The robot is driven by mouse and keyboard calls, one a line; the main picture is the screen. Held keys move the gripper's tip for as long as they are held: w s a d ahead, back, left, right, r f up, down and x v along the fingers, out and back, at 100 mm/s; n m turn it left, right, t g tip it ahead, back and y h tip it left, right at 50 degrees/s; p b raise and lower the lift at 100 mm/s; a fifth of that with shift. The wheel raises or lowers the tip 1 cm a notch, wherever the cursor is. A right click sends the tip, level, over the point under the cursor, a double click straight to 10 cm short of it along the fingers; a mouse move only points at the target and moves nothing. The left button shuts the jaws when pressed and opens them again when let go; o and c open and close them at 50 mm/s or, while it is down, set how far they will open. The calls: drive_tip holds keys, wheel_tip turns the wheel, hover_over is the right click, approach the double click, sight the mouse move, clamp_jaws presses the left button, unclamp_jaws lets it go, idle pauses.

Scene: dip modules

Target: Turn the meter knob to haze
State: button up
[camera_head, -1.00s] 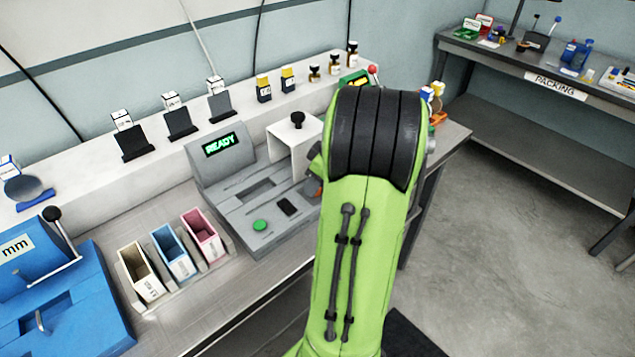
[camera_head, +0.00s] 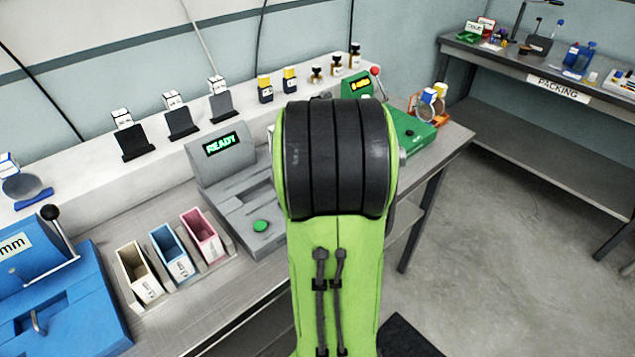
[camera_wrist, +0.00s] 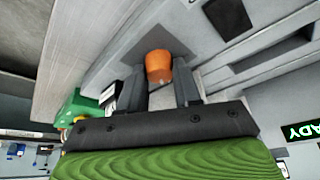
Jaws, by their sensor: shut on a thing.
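The grey meter (camera_head: 218,172) stands on the bench with its display (camera_head: 221,145) lit READY. An orange round knob (camera_wrist: 158,66) shows in the wrist view, between the two dark fingers of my gripper (camera_wrist: 159,84). My gripper is shut on this knob. The meter's grey body and a black pad (camera_wrist: 228,16) lie beside it. In the head view my green arm hides the knob and the gripper. No haze mark or knob pointer can be read in either view.
Slots in white, blue and pink (camera_head: 202,236) stand left of the meter, with a blue machine (camera_head: 60,290) further left. A green device (camera_head: 408,132) stands to the right. A packing table (camera_head: 560,90) is at the back right; the floor between is clear.

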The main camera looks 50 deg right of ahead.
drive_tip(key=shift+m+g+h, duration=0.3)
drive_tip(key=shift+m, duration=0.7)
drive_tip(key=o, duration=1)
drive_tip(key=p+v, duration=0.5)
drive_tip(key=v, duration=1)
drive_tip(key=shift+a+r, duration=0.1)
drive_tip(key=shift+r, duration=0.25)
